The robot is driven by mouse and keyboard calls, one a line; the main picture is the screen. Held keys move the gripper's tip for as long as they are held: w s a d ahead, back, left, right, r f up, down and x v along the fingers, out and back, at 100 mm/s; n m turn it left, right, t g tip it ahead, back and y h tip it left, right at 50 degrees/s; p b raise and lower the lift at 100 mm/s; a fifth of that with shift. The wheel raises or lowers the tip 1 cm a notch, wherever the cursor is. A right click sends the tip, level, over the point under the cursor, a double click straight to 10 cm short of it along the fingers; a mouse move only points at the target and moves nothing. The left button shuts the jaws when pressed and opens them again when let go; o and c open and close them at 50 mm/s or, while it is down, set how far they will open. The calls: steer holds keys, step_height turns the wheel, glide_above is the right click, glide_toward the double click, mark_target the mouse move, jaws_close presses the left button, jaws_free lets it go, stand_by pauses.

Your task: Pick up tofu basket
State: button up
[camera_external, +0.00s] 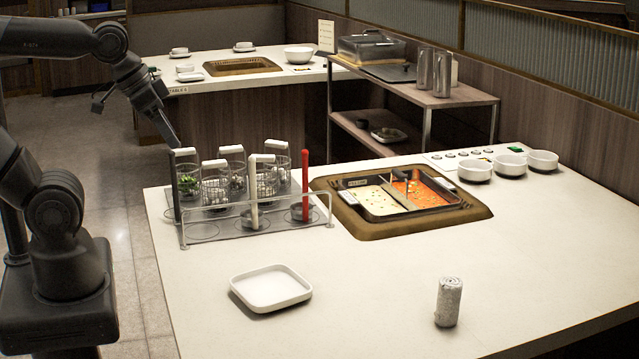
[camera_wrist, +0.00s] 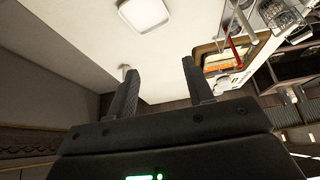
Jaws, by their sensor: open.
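Several wire baskets with white handles stand in a wire rack (camera_external: 200,238) on the left of the counter. I cannot tell which basket holds tofu; the contents of the others, such as the middle basket (camera_external: 266,187), are too small to make out. My gripper (camera_external: 175,142) is at the rack's back left, seen edge-on near a white handle (camera_external: 182,151). In the wrist view my gripper (camera_wrist: 160,80) is open, with nothing between the fingers.
Black, white and red upright handles (camera_external: 305,185) rise from the rack. A divided hot pot (camera_external: 405,195) sits right of it. A square white plate (camera_external: 270,288) and a silver cylinder (camera_external: 448,302) stand in front. White bowls (camera_external: 475,170) line the back right. The front counter is mostly clear.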

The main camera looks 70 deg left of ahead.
steer(key=w+a+r+g, duration=0.1)
steer(key=w+a+g, duration=0.1)
steer(key=w+a, duration=0.65)
steer(key=g, duration=0.4)
glide_toward(214, 162)
steer(key=shift+s+a+f, duration=0.1)
steer(key=shift+s+a, duration=0.15)
steer(key=shift+s, duration=0.2)
step_height(214, 162, down, 5)
steer(key=shift+r, duration=0.15)
steer(key=shift+w+d+f, duration=0.1)
steer(key=shift+w+f, duration=0.05)
steer(key=shift+f, duration=1.35)
steer(key=shift+w+d+f, duration=0.1)
steer(key=shift+w+f, duration=0.1)
steer(key=shift+f, duration=1.3)
steer(key=shift+c, duration=0.4)
